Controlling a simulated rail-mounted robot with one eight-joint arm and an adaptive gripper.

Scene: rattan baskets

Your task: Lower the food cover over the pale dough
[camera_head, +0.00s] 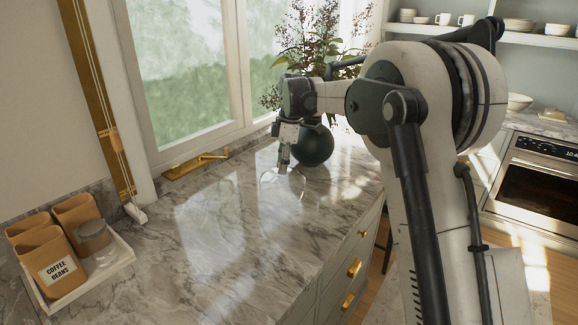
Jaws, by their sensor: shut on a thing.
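My gripper (284,160) points down over the far part of the marble counter (215,255). It is shut on the top of a clear, dome-like food cover (270,184). Only the cover's faint outline and glints show against the bright marble. I cannot tell whether its rim touches the counter or hangs just above it. I cannot make out the pale dough in this view.
A dark round vase (315,147) with leafy branches stands close behind my gripper. A white tray (60,308) with brown canisters (52,262) and a glass jar (95,240) is at the near left. The counter between is clear.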

